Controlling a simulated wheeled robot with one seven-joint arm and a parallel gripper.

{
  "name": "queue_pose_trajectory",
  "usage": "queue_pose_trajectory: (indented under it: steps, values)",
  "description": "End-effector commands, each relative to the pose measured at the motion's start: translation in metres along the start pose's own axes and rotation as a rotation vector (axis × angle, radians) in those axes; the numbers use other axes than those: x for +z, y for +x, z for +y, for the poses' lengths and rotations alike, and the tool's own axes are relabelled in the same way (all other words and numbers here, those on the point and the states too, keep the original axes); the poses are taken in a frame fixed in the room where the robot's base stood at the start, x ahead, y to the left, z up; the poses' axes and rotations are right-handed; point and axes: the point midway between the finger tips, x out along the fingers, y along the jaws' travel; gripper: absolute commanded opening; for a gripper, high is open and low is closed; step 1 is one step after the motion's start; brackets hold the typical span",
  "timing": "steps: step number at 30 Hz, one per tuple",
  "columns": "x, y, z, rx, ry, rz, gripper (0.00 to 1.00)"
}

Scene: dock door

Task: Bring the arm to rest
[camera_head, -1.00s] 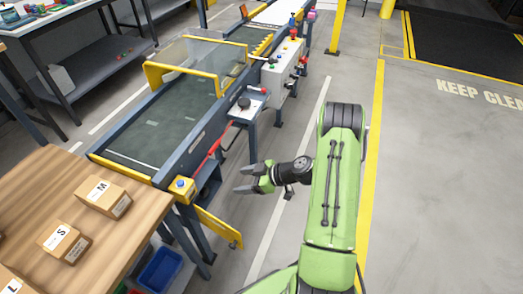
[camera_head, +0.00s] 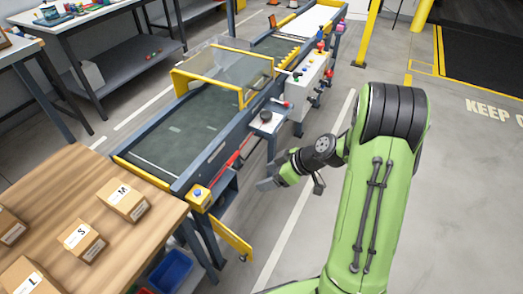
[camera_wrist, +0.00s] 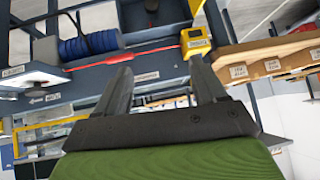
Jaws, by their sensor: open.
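My green arm (camera_head: 375,190) stands bent at the right of the conveyor in the head view. My gripper (camera_head: 266,184) points left, toward the conveyor's near side, over the floor. In the wrist view my gripper (camera_wrist: 160,88) shows its two dark fingers spread apart with nothing between them. The wrist view is turned over, with the conveyor frame and a wooden table edge beyond the fingers.
A wooden table (camera_head: 75,165) at lower left carries several cardboard boxes (camera_head: 122,200). A blue bin (camera_head: 170,270) sits low beside it. Floor at right is clear.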

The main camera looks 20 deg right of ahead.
Motion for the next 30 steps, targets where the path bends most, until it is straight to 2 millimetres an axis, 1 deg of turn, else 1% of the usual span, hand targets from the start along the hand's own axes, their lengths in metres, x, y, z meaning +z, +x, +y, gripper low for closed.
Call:
queue_pose_trajectory:
  steps: [5, 8, 11, 12, 14, 15, 17, 18, 20, 21, 24, 27, 30]
  values:
    - [-0.002, -0.002, -0.001, 0.001, -0.001, -0.004, 0.7]
    - [-0.021, -0.02, -0.014, 0.01, 0.007, -0.052, 0.7]
    - [-0.053, -0.058, -0.043, 0.049, 0.047, -0.151, 0.7]
    - [-0.064, -0.075, -0.057, 0.077, 0.076, -0.193, 0.7]
    - [-0.077, -0.101, -0.078, 0.127, 0.125, -0.245, 0.7]
    - [-0.084, -0.118, -0.093, 0.165, 0.161, -0.274, 0.7]
    - [-0.092, -0.144, -0.114, 0.23, 0.222, -0.304, 0.7]
    - [-0.096, -0.162, -0.128, 0.276, 0.265, -0.315, 0.7]
    - [-0.098, -0.188, -0.149, 0.348, 0.34, -0.319, 0.7]
    - [-0.098, -0.205, -0.162, 0.396, 0.392, -0.312, 0.7]
    - [-0.092, -0.239, -0.189, 0.493, 0.519, -0.279, 0.7]
    - [-0.084, -0.259, -0.205, 0.553, 0.617, -0.241, 0.7]
    - [-0.078, -0.266, -0.211, 0.577, 0.665, -0.224, 0.7]
